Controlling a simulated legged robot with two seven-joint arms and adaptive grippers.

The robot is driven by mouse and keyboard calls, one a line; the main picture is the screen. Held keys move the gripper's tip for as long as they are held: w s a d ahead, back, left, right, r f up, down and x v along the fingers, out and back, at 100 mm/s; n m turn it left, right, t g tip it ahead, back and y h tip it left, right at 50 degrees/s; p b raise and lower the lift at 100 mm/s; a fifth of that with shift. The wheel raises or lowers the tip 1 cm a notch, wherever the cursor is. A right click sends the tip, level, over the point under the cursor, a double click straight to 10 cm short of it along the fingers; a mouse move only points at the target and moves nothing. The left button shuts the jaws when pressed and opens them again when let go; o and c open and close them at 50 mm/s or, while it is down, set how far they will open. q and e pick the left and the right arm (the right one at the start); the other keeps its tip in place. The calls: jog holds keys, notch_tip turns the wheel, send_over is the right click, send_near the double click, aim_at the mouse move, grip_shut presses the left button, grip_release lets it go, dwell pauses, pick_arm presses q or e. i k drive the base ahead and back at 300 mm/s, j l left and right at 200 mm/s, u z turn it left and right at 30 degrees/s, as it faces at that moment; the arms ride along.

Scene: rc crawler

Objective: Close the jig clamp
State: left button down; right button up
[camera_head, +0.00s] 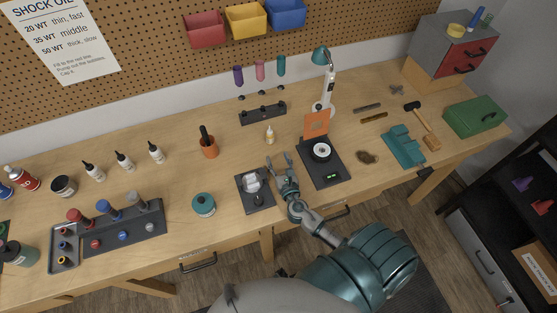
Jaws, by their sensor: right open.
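A small dark jig (262,204) with a pale, shiny piece (253,183) on it lies near the front edge of the workbench. It looks like the jig with the clamp, but it is too small to tell the clamp's lever or whether it is open. My right gripper (279,162) is just right of the jig, fingers pointing toward the back of the bench. Its fingers are spread, with nothing between them. My left gripper is not in view.
Right of my right gripper stands a black stand with an orange panel (316,124). A teal jar (204,204) is left of the jig, and a small white bottle (270,136) stands behind the gripper. The bench between the jig and the orange cup (209,148) is clear.

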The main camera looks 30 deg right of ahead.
aim_at(325, 115)
jog(key=k+j, duration=0.2)
jog(key=k, duration=0.3)
jog(key=k+j, duration=0.2)
jog(key=k, duration=0.25)
